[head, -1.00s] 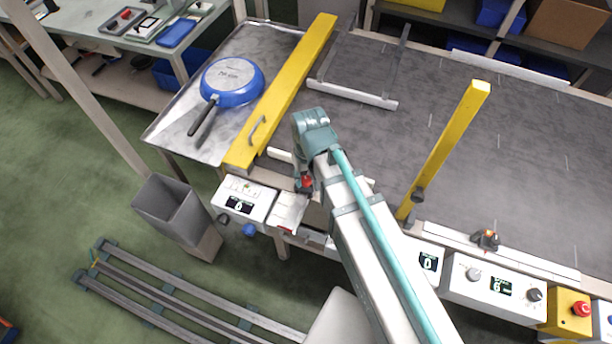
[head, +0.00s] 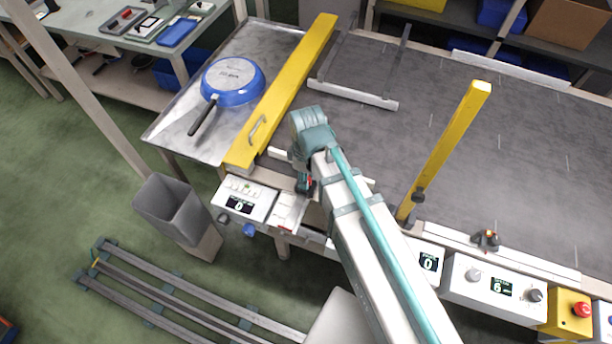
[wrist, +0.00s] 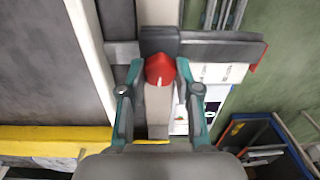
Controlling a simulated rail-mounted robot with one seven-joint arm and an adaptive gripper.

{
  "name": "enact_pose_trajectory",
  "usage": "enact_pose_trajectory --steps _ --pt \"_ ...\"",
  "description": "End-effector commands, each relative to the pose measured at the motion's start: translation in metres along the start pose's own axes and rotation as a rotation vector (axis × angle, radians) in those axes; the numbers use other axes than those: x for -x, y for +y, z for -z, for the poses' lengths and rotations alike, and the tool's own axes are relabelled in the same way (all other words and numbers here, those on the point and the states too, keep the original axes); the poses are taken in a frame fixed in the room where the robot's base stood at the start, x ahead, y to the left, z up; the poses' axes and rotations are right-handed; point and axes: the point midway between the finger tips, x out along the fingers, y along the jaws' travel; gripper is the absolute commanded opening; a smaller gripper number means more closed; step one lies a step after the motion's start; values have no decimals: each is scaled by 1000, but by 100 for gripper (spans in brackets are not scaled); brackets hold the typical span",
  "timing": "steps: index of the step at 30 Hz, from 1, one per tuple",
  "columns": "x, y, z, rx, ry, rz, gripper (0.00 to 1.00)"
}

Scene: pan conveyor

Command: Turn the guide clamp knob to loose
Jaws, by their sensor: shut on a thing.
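The red guide clamp knob (wrist: 160,70) sits on a dark clamp block (wrist: 205,46) in the wrist view. My gripper (wrist: 160,72) has its two teal fingers on either side of the knob and is shut on it. A white pointer line on the knob runs roughly along the picture's vertical. In the head view my gripper (head: 305,184) is at the conveyor's near edge, and the knob is almost wholly hidden by it. A white label plate (wrist: 218,73) lies right of the knob; its print is too small to read.
A yellow guide bar (head: 285,85) and a blue pan (head: 232,80) lie to the left. A control box (head: 243,202) is beside my gripper. A second clamp (head: 488,239) sits on the right rail. A grey bin (head: 172,210) stands on the floor.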

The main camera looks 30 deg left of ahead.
Motion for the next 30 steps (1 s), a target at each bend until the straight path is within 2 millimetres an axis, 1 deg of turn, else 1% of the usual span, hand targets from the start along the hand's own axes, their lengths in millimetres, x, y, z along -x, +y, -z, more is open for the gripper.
enact_pose_trajectory --steps 6,12,28,29,30 --pt "0 0 1 128 -3 -1 0" --pt "0 0 1 192 -5 -1 0" --pt "1 0 1 213 -6 -2 0" --pt "1 0 1 213 -6 -2 37" --pt "1 0 1 213 -6 -2 44"
